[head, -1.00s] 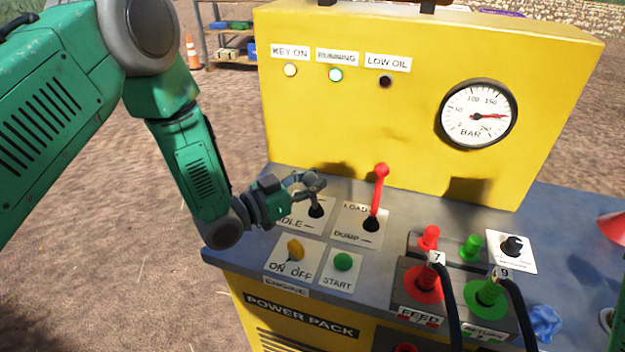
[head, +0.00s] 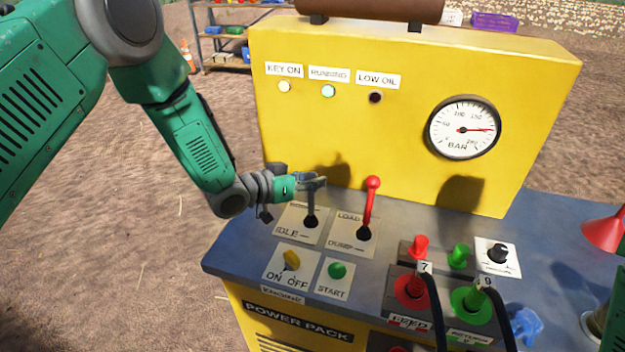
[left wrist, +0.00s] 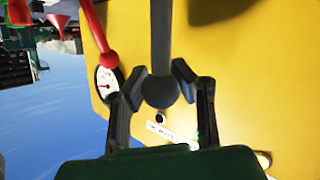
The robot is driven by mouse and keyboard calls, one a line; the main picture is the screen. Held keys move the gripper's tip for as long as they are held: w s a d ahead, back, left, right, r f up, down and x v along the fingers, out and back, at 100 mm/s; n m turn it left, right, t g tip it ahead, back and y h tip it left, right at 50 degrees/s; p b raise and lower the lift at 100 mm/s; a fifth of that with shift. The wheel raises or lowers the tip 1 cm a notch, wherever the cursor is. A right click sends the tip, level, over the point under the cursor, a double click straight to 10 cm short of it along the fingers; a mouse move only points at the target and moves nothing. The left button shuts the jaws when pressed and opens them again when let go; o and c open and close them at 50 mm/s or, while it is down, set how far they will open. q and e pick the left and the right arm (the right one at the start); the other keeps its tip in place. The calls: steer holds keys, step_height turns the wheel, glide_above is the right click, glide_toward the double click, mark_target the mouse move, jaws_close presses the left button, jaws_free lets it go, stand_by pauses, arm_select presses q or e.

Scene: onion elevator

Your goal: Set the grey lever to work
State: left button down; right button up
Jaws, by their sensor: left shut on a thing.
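The grey lever (head: 311,207) rises from a slot in the plate marked IDLE (head: 290,233) on the power pack's deck. It stands near upright, and the plate's upper marking cannot be read. My left gripper (head: 314,182) comes in from the left and is shut on the lever's top. In the left wrist view, the grey lever's round knob (left wrist: 160,91) sits between the two fingers (left wrist: 155,86). My right gripper is not in view.
The red lever (head: 371,205) on the LOAD/DUMP plate stands close to the right. A yellow panel (head: 340,140) with a pressure gauge (head: 464,128) rises behind. Hoses are at right.

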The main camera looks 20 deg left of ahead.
arm_select(q)
steer(key=shift+w+a+n+g, duration=0.15)
steer(key=shift+w+g, duration=0.1)
steer(key=shift+w, duration=0.2)
steer(key=shift+w+a+n+g, duration=0.15)
steer(key=shift+w+g, duration=0.1)
steer(key=shift+w, duration=0.15)
steer(key=shift+w+f, duration=0.25)
steer(key=shift+w, duration=0.65)
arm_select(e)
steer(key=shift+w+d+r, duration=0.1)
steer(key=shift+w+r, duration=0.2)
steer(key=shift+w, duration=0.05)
arm_select(q)
steer(key=c, duration=1.2)
jaws_free()
steer(key=shift+s+a+r, duration=0.1)
steer(key=shift+s+a, duration=0.2)
steer(key=shift+a, duration=0.1)
steer(key=shift+v, duration=5.5)
